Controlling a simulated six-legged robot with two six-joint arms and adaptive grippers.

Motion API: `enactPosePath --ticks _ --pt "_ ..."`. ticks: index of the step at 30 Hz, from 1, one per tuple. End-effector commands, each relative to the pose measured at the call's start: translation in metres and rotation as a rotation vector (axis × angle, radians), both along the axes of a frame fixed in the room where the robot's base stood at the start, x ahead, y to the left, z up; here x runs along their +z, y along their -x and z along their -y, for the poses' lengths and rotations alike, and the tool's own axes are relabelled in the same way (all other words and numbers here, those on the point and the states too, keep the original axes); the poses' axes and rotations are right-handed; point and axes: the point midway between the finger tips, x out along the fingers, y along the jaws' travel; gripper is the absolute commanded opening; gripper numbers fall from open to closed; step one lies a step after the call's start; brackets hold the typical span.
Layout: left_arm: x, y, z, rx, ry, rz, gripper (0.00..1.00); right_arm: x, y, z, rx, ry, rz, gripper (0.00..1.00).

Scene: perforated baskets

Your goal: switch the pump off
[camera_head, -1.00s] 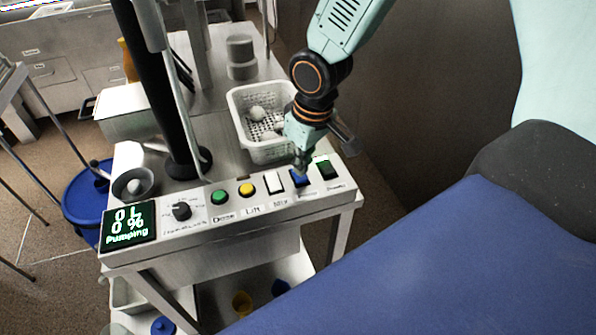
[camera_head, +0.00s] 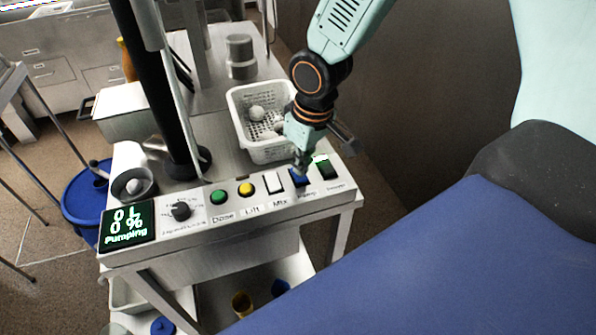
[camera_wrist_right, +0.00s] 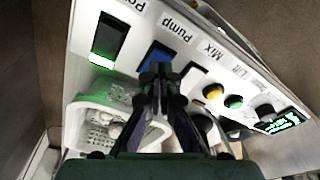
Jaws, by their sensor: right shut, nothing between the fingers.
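The blue Pump switch (camera_head: 298,182) sits on the front control panel (camera_head: 232,212) of the cart, between the white Mix switch and a dark green-lit switch. In the right wrist view the blue switch (camera_wrist_right: 152,54) lies just beyond my fingertips, under the label "Pump". My right gripper (camera_head: 300,169) is shut and empty, its tips pointing down at the blue switch. In the right wrist view the closed fingers (camera_wrist_right: 160,72) overlap the switch's near edge; I cannot tell whether they touch it. My left gripper is not in view.
A white perforated basket (camera_head: 240,118) holding pale balls stands behind the panel, close to my right gripper. The white Mix switch (camera_head: 273,183), yellow Lift button (camera_head: 246,190), green Dose button (camera_head: 219,197) and a black knob (camera_head: 180,211) line the panel. A black column (camera_head: 163,95) rises at left.

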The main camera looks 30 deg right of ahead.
Motion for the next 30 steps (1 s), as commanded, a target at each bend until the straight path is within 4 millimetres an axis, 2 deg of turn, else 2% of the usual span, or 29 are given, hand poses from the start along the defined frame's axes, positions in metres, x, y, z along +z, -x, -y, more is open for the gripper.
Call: enactPosePath --ticks 30 --pt "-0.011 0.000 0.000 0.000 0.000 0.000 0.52 -0.014 0.000 0.000 0.000 0.000 0.000 0.00"
